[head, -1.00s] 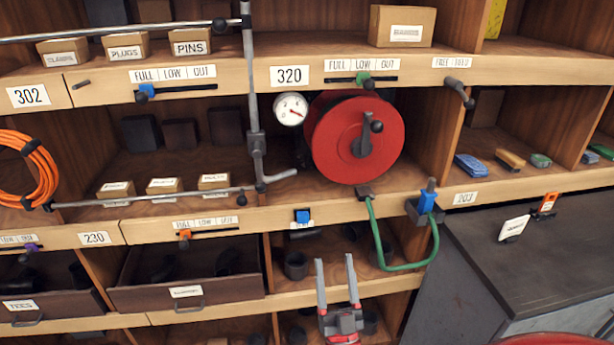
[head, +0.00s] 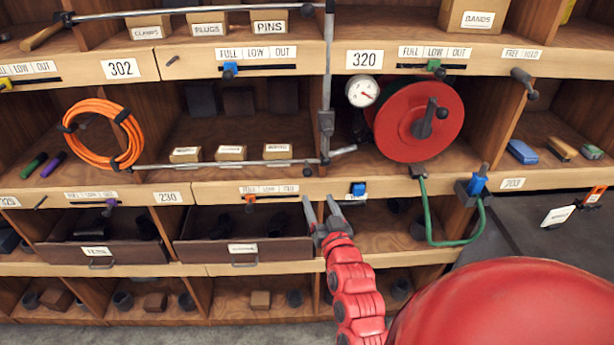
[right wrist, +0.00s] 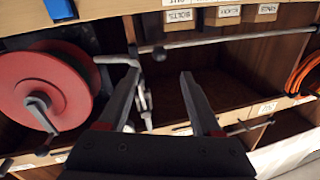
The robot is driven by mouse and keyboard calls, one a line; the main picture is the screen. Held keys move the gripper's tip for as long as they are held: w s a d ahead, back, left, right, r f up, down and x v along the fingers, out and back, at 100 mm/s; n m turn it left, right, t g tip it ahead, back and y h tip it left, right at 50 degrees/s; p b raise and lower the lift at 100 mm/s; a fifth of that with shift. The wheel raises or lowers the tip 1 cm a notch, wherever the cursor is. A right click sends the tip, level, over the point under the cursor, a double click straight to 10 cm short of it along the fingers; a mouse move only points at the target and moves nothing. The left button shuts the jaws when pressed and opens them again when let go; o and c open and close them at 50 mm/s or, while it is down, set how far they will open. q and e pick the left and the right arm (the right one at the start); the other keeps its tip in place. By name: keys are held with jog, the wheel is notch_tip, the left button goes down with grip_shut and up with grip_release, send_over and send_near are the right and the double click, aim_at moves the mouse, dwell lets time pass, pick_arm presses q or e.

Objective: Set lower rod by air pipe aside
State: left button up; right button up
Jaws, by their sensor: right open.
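The lower rod (head: 225,163) is a thin grey bar running level across the front of the middle shelf. Its right end has a dark knob beside the foot of the upright grey air pipe (head: 327,85); I cannot tell whether they touch. My right gripper (head: 321,203) is open and empty, just below that end, with its fingers pointing up. In the right wrist view, which is upside down, the rod (right wrist: 235,40) and its knob show beyond the open fingers (right wrist: 158,74). The pipe (right wrist: 136,82) is partly hidden by a finger. My left gripper is not in view.
A red reel (head: 398,115) and a gauge (head: 362,91) stand right of the pipe. A green hose (head: 430,220) hangs below the reel. An orange coil (head: 80,135) hangs near the rod's left end. An upper rod (head: 200,11) crosses above. Drawers (head: 245,225) stick out below.

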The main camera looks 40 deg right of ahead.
aim_at(308, 175)
jog(key=p+x, duration=0.4)
jog(key=x, duration=0.7)
jog(key=shift+w+r, duration=0.1)
jog(key=shift+r, duration=0.1)
jog(key=shift+w+d+f, duration=0.15)
jog(key=shift+w+d, duration=0.1)
jog(key=shift+w, duration=0.2)
jog(key=shift+c, duration=0.3)
grip_shut()
